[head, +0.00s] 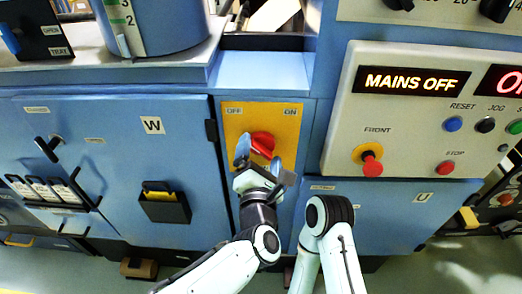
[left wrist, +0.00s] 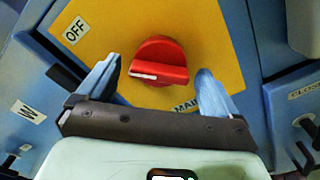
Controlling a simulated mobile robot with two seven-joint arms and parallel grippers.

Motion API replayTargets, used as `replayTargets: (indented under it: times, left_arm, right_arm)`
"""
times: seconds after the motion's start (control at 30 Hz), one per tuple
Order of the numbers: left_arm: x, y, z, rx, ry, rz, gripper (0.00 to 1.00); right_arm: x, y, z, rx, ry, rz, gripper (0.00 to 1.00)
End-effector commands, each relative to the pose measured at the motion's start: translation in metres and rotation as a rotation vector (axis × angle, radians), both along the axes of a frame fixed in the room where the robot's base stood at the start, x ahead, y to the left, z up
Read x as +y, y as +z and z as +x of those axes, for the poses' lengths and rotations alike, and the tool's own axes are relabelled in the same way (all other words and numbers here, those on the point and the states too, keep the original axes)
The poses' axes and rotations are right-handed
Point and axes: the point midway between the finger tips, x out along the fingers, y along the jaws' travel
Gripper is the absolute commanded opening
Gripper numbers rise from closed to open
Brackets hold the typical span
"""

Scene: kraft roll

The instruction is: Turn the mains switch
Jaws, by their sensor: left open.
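The mains switch is a red rotary knob (head: 262,144) on a yellow plate (head: 285,120) marked OFF at left and ON at right. In the left wrist view the red knob (left wrist: 160,60) shows a white line on its left end, on the side towards the OFF label. My left gripper (head: 262,162) is open in front of the knob. In the left wrist view its blue fingers (left wrist: 157,85) stand on either side of the knob's lower part, with gaps; contact is not visible. My right gripper is not in view; only part of my right arm shows.
A lit display (head: 411,82) reads MAINS OFF. Below it are a red front stop button (head: 371,165), a blue reset button (head: 452,124) and a red stop button (head: 445,168). A dark holder (head: 165,205) sticks out from the left door. A blue ledge (head: 262,72) lies above the plate.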

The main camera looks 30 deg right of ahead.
Motion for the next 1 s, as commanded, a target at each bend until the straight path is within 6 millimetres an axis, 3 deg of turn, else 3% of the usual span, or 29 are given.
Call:
replayTargets:
  times: [0.43,0.6,1.0]
  left_arm:
    - [-0.0061,-0.0006,0.0101,0.000,-0.001,0.001,0.94]
    - [-0.0060,-0.0005,0.0099,0.000,-0.001,0.001,0.38]
    - [-0.0061,-0.0001,0.0097,-0.029,0.000,0.047,0.38]
  right_arm:
    - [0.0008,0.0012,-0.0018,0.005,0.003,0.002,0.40]
    - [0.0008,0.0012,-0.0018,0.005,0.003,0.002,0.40]
    - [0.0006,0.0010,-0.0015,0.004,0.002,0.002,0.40]
